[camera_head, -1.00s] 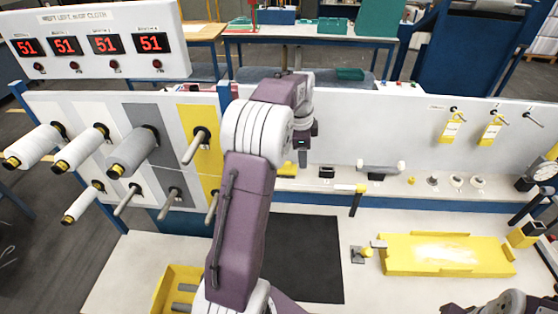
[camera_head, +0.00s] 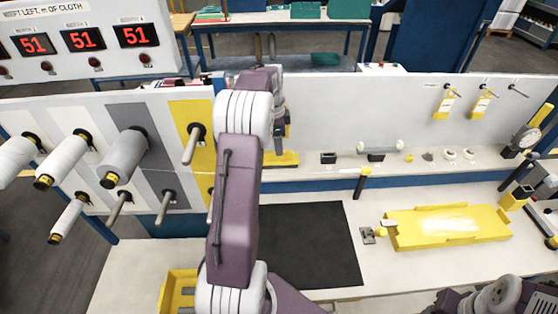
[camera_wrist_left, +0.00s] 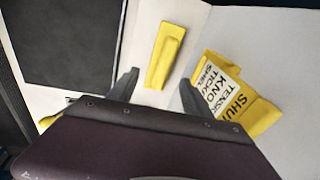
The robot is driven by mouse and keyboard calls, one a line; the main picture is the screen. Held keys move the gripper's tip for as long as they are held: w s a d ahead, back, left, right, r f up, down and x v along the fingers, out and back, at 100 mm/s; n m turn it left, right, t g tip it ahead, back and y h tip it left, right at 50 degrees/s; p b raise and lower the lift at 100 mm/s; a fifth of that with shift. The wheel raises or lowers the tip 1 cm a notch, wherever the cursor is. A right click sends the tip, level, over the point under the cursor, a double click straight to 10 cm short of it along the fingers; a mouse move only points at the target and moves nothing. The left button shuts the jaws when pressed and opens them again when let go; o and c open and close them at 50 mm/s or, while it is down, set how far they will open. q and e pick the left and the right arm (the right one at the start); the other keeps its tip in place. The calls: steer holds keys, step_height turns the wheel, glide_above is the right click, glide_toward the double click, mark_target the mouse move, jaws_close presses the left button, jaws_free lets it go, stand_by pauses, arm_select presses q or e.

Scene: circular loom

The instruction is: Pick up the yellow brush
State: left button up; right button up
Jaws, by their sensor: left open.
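A yellow block-shaped piece with a raised bar, which I take for the yellow brush (camera_wrist_left: 164,56), lies on a pale surface in the left wrist view. My left gripper (camera_wrist_left: 159,79) is open. Its two dark fingers are on either side of the brush's near end, with gaps on both sides. Nothing is held. In the head view my left arm reaches to the back ledge and hides most of its own gripper (camera_head: 279,144). A yellow piece (camera_head: 284,159) shows there beside it; I cannot tell whether it is the brush.
A yellow labelled holder (camera_wrist_left: 235,95) stands close to the right finger. A dark mat (camera_head: 315,245) lies on the table. A yellow tray (camera_head: 450,228) is at the right. Spools on pegs (camera_head: 122,157) stick out at the left. The white back panel (camera_head: 350,110) rises behind the ledge.

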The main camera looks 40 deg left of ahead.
mark_target(278, 159)
arm_select(q)
step_height(278, 159, down, 4)
steer(key=shift+w+a+r, duration=0.15)
steer(key=shift+r, duration=0.1)
steer(key=shift+w+f+p, duration=0.2)
steer(key=shift+f+p, duration=0.15)
steer(key=f, duration=0.2)
steer(key=f+p, duration=0.1)
steer(key=f, duration=0.1)
steer(key=shift+w+a, duration=0.2)
steer(key=shift+w, duration=0.1)
steer(key=shift+w+a+f, duration=0.1)
steer(key=shift+f, duration=0.3)
steer(key=shift+r, duration=0.1)
steer(key=c, duration=0.9)
jaws_close()
